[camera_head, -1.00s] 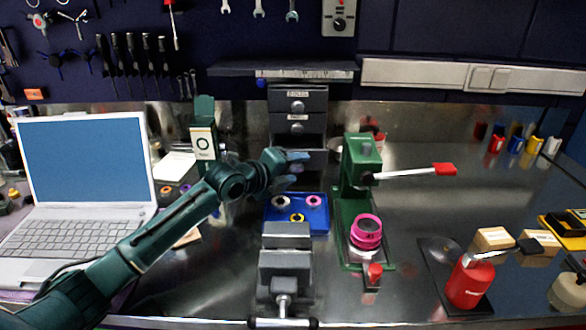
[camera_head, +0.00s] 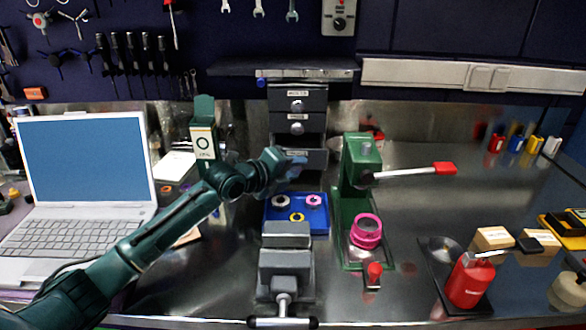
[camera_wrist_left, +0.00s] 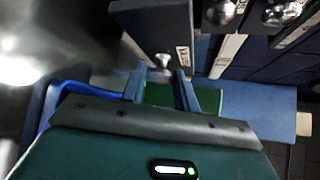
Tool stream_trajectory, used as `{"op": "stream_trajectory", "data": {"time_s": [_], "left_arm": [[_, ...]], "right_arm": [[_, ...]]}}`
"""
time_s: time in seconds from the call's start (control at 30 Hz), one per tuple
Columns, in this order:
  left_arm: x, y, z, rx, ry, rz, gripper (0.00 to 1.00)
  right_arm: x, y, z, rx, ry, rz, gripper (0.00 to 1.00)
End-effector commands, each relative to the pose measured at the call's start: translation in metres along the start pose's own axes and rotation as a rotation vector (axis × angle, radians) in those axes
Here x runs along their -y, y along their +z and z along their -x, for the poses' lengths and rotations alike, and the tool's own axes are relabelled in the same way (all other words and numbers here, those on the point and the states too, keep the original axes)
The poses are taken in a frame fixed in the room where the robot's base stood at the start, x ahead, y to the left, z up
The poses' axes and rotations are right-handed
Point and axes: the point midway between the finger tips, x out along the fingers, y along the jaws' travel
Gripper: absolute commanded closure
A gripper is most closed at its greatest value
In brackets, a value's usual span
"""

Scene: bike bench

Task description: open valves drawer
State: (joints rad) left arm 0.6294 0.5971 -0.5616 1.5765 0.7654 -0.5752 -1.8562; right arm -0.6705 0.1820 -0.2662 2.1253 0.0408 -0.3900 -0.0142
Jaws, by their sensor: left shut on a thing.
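A grey drawer unit (camera_head: 327,103) stands at the back middle, with stacked drawers that have labels and round knobs. The lowest visible drawer (camera_head: 316,159) has a pale label too small to read in the head view. My left gripper (camera_head: 292,172) is in front of this drawer and hides its knob there. In the left wrist view the gripper (camera_wrist_left: 163,85) is shut on the drawer knob (camera_wrist_left: 163,61), one finger on each side. That drawer front (camera_wrist_left: 150,25) seems to stand forward of the others. My right gripper is in neither current view.
A blue tray (camera_head: 318,225) with several coloured rings lies below the gripper, behind a grey vise (camera_head: 285,262). A green press (camera_head: 352,210) with a red-tipped lever stands close on the right. A laptop (camera_head: 85,165) is at left.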

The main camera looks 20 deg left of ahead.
Motion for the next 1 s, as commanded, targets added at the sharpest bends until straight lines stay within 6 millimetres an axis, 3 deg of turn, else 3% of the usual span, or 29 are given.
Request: {"op": "stream_trajectory", "data": {"time_s": [0.23, 0.4, 0.63, 0.67, 0.9, 1.0], "left_arm": [[0.002, -0.017, 0.02, -0.002, 0.006, -0.003, 1.0], [0.0, -0.028, 0.029, -0.002, 0.003, 0.0, 1.0], [-0.001, -0.028, 0.028, -0.001, 0.001, 0.001, 1.0], [-0.001, -0.028, 0.028, -0.001, 0.001, 0.001, 0.68], [-0.001, -0.028, 0.028, -0.001, 0.001, 0.001, 0.49], [0.0, -0.028, 0.028, -0.001, 0.0, 0.001, 0.48]], "right_arm": [[0.0, -0.013, 0.009, 0.013, 0.007, 0.004, 0.64], [-0.005, -0.004, 0.009, 0.04, 0.025, -0.001, 0.64], [-0.006, -0.001, 0.007, 0.044, 0.026, -0.002, 0.64], [-0.006, -0.001, 0.007, 0.044, 0.027, -0.002, 0.64], [-0.006, -0.004, 0.007, 0.038, 0.026, 0.0, 0.64], [-0.006, -0.005, 0.007, 0.035, 0.025, 0.001, 0.64]]}}
